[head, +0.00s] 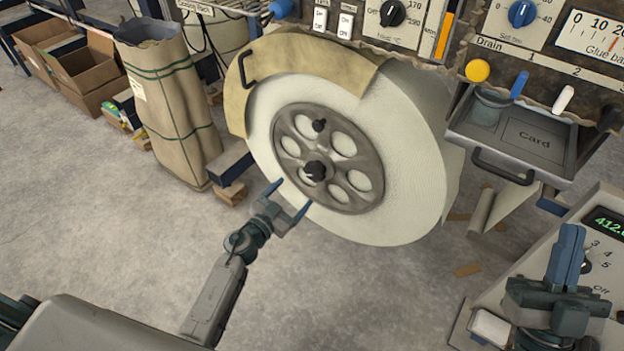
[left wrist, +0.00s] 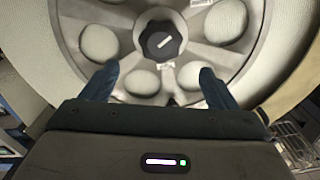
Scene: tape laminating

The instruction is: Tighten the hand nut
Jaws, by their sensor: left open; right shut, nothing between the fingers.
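The hand nut (head: 315,171) is a black knob at the centre of a grey metal hub (head: 288,150) with round holes, on the front of a large white tape roll (head: 400,190). In the left wrist view the hand nut (left wrist: 161,41) shows a white bar mark on its face. My left gripper (head: 287,202) is open and empty, below and to the left of the nut. In the left wrist view its two fingers (left wrist: 156,85) point at the hub either side of the nut, apart from it. My right gripper (head: 567,255) is shut and empty at the lower right.
A second, smaller black knob (head: 319,125) sits on the hub above the nut. A tan curved guard (head: 300,60) with a black handle covers the roll's top. A tall sack (head: 170,105) stands at left. The floor at lower left is clear.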

